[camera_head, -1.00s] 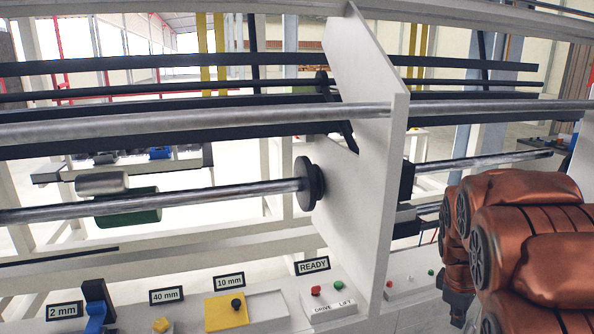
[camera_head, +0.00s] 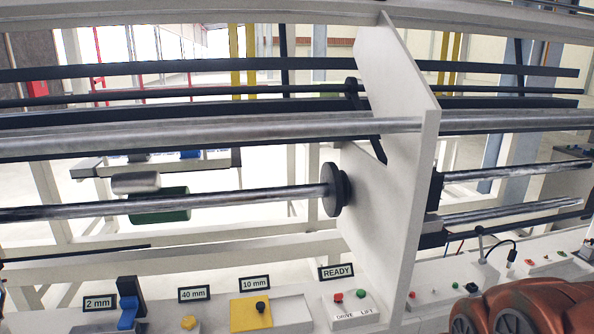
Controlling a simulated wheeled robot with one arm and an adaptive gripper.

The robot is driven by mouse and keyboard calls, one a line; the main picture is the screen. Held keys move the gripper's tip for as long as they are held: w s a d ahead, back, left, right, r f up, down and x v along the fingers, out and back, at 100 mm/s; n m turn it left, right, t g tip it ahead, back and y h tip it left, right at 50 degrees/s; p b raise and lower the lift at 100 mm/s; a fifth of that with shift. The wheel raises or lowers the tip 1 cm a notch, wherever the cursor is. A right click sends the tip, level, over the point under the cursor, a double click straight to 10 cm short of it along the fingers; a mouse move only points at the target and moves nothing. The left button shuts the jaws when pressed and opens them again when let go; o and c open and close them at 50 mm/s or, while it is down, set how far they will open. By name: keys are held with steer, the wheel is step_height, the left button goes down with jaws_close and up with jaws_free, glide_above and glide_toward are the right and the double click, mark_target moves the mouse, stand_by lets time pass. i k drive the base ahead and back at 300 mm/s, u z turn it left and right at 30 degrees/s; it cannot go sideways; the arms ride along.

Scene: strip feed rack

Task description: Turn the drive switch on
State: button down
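The switch box (camera_head: 349,311) sits on the ledge below the READY sign, left of the upright white plate. It has a red knob (camera_head: 338,297) above the word DRIVE and a green knob (camera_head: 361,293) above the word LIFT. The knobs are too small to tell their positions. My copper-coloured arm shows at the bottom right, to the right of the box and apart from it. My gripper is out of the picture.
The white plate (camera_head: 395,130) stands close on the right of the switch box. Left along the ledge are a yellow block with a black knob (camera_head: 262,308), a yellow knob (camera_head: 189,322) and a blue lever (camera_head: 127,313). Metal rollers (camera_head: 250,199) run across above.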

mark_target(339, 296)
steer(key=z, duration=1.35)
steer(key=i, duration=1.1)
steer(key=u, duration=2.3)
